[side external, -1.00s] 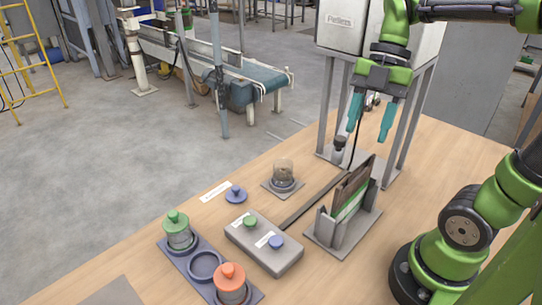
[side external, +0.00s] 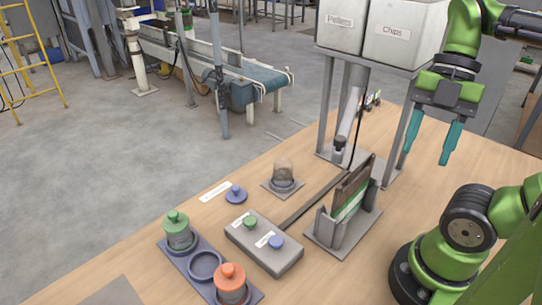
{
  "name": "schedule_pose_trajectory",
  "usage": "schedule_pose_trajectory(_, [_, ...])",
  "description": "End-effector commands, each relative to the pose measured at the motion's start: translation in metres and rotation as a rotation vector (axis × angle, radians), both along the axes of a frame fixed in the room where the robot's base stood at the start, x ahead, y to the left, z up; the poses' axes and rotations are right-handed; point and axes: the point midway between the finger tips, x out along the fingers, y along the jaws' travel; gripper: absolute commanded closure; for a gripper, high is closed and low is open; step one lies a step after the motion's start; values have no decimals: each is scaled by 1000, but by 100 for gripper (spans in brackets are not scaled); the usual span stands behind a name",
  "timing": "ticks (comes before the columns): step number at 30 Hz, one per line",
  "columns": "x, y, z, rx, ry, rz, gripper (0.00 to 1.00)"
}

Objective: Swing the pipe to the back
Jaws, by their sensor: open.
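The grey pipe (side external: 352,112) hangs under the hopper marked Pellets (side external: 340,28) and slants down toward the viewer. Its dark-tipped lower end (side external: 340,143) is above the table, near the bag holder. My gripper (side external: 428,160) is open and empty, with teal fingers pointing down. It is to the right of the pipe and apart from it, in front of the right stand leg. Small coloured parts (side external: 372,100) show behind the pipe, too small to make out.
A second hopper marked Chips (side external: 405,32) stands beside the first on a grey stand. A holder (side external: 335,238) keeps a dark and green bag upright. A button box (side external: 264,243), a jar tray (side external: 207,265) and a glass-domed piece (side external: 283,174) stand nearer.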

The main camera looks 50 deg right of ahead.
Motion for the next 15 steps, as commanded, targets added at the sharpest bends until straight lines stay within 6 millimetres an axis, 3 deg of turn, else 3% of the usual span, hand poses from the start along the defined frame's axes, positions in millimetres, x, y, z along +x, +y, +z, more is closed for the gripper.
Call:
schedule_pose_trajectory(1, [0,0,0,0,0,3,57])
schedule_pose_trajectory(4, [4,3,-4,-2,35,30,73])
schedule_pose_trajectory(7, [22,5,-2,-38,85,81,88])
schedule_pose_trajectory(9, [44,6,5,-101,133,97,99])
schedule_pose_trajectory(15, [126,24,23,-378,274,-33,100])
